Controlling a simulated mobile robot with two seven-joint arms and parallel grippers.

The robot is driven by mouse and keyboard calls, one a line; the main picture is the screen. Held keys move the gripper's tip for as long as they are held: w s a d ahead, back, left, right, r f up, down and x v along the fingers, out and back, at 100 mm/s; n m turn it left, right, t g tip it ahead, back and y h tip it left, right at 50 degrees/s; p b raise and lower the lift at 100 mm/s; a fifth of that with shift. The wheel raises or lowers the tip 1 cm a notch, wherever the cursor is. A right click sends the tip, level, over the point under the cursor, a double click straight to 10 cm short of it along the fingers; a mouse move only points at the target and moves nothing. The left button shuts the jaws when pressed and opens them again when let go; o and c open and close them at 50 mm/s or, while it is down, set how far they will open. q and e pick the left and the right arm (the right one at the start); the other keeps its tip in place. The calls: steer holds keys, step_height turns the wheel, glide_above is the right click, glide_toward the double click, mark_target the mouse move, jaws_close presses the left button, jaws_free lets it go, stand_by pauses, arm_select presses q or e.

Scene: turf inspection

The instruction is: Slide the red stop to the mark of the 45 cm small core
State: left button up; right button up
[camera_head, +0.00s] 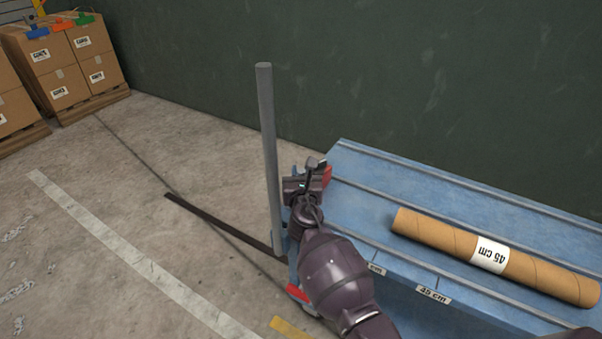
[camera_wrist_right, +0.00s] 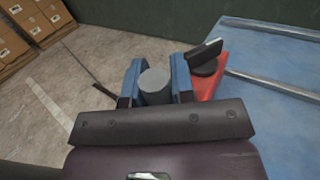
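The red stop (camera_head: 327,176) is at the left end of the blue bench (camera_head: 355,190), partly hidden by my right gripper (camera_head: 306,182). In the right wrist view the red stop (camera_wrist_right: 211,88) has a black lever on top. There the blue fingers of my right gripper (camera_wrist_right: 155,82) close around a grey upright cylinder (camera_wrist_right: 155,88) beside the red part; how they join is hidden. The 45 cm label (camera_head: 432,295) is on the bench's front edge, below a dark line, to the right of the stop. Another label (camera_head: 377,269) is partly covered by my arm. My left gripper is out of view.
A cardboard core tube (camera_head: 446,237) labelled 45 cm lies on the bench between rails. A tall grey post (camera_head: 267,140) stands close to the left of my right gripper. Boxes on pallets (camera_head: 70,85) stand far left. The floor on the left is open.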

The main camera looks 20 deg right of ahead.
jaws_close()
steer(key=shift+s, duration=0.1)
steer(key=shift+s+d, duration=0.2)
arm_select(q)
steer(key=p, duration=0.2)
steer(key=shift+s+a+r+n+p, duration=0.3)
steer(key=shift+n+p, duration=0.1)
arm_select(e)
steer(key=s+d, duration=1)
steer(key=s, duration=0.4)
steer(key=s+d, duration=1.1)
steer(key=s, duration=0.2)
steer(key=shift+s+d, duration=0.25)
steer(key=shift+s, duration=0.1)
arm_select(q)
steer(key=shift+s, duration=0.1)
